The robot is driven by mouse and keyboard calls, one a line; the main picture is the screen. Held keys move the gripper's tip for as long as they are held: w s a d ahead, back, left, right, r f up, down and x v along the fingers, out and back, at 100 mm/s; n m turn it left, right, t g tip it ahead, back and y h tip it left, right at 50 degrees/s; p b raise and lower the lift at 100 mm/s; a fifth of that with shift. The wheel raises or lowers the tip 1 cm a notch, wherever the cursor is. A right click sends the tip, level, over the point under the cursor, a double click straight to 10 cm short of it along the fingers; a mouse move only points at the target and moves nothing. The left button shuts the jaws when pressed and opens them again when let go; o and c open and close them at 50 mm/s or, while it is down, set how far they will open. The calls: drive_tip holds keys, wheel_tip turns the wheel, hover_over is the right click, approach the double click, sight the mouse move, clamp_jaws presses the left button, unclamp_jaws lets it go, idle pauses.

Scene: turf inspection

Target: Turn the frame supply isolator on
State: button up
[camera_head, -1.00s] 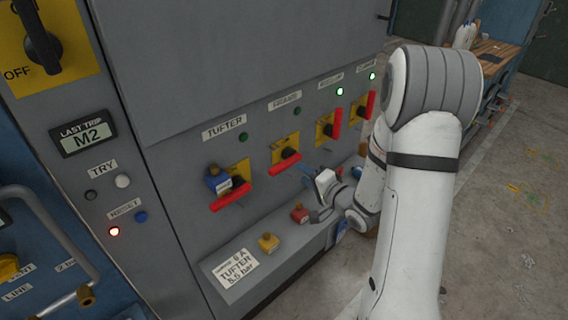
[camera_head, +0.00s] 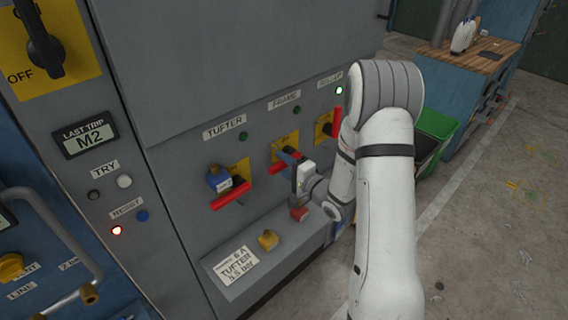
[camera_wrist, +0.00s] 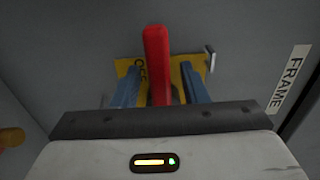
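The frame supply isolator has a red handle (camera_head: 275,169) on a yellow plate (camera_head: 279,146), below the FRAME label (camera_head: 284,96). Its handle lies near horizontal in the head view, and its lamp (camera_head: 297,109) is unlit. My gripper (camera_head: 288,157) is at this handle and hides part of it. In the wrist view, the red handle (camera_wrist: 157,65) stands between the two blue fingers of my gripper (camera_wrist: 158,88).
The tufter isolator (camera_head: 231,194), left of the frame one, has a blue lock (camera_head: 219,179). Another isolator (camera_head: 336,122) to the right has an upright red handle and lit lamp. Yellow (camera_head: 268,239) and red (camera_head: 299,213) blocks sit on the ledge below. A green bin (camera_head: 436,124) stands beyond.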

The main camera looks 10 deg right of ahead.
clamp_jaws()
idle(0.4)
